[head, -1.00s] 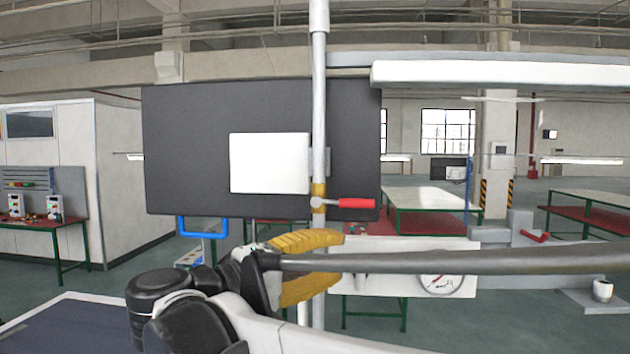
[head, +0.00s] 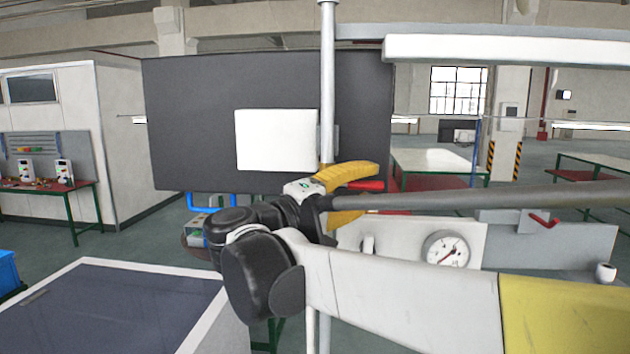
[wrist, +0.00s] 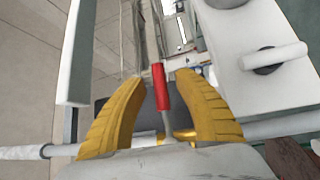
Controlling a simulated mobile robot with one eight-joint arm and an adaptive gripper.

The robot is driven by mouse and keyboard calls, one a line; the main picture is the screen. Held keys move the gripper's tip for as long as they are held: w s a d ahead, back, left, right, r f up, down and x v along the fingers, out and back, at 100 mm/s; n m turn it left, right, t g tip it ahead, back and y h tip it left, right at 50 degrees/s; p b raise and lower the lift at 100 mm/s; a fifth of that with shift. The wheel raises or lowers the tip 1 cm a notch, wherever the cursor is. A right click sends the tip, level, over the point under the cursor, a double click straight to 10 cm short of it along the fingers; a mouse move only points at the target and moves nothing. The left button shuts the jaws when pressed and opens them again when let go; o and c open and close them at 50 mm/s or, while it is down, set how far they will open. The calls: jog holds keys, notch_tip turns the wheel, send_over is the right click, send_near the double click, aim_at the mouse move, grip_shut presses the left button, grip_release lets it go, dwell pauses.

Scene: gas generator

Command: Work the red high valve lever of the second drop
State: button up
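The red valve lever (head: 367,185) sticks out to the right of a vertical grey pipe (head: 327,90) in the head view, partly hidden by my gripper (head: 366,192). In the wrist view the red lever (wrist: 160,88) stands between the two yellow fingers of my gripper (wrist: 160,76), with a gap visible on each side. The fingers are open. The lever's thin metal stem runs down to the pipe, which lies across the wrist picture, with a brass-coloured fitting (wrist: 182,134) beside the stem.
A dark panel with a white plate (head: 275,140) stands behind the pipe. A blue handle (head: 212,203) is at its lower edge. A round gauge (head: 447,250) sits on a light board at lower right. A horizontal light bar (head: 505,48) is above right.

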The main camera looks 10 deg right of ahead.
jog(key=shift+c, duration=0.5)
grip_shut()
